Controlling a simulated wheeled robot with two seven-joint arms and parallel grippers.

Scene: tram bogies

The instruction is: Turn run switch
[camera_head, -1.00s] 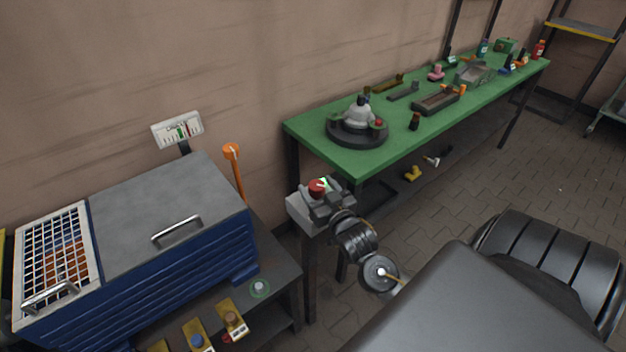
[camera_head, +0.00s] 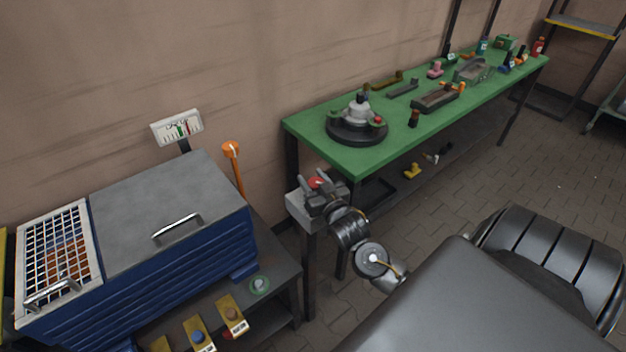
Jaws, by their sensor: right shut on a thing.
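A light grey control box (camera_head: 298,208) stands on a dark post between the blue cabinet and the green bench. A red button (camera_head: 317,183) shows on its top. My right gripper (camera_head: 316,187) reaches in from the lower right and is over the box, its fingers close beside the red button. It is shut on what seems to be the run switch, which the fingers and wrist hide. I cannot tell which way the switch points. My left gripper is not in view.
Yellow-tagged parts lie on the lower shelf. The green bench (camera_head: 370,160) holds a round fixture (camera_head: 357,122) and several parts.

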